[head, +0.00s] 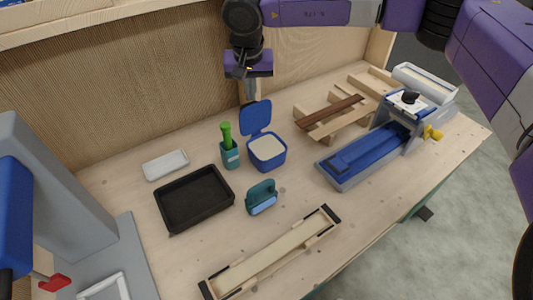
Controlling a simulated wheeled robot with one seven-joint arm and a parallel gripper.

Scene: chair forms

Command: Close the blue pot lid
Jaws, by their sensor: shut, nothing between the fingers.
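The blue pot (267,155) stands near the middle of the bench, with pale contents showing inside. Its blue lid (256,116) is hinged at the back and stands upright, open. My gripper (251,94) points down from above, just behind and above the top edge of the lid. Its fingers are shut and empty. I cannot tell whether the fingertips touch the lid.
A teal holder with a green tool (230,153) stands left of the pot. A black tray (194,199), white dish (166,165) and teal card stand (261,197) are nearby. Wood strips (330,118) and a blue vise-like machine (365,154) are right. The back panel (150,85) stands close behind.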

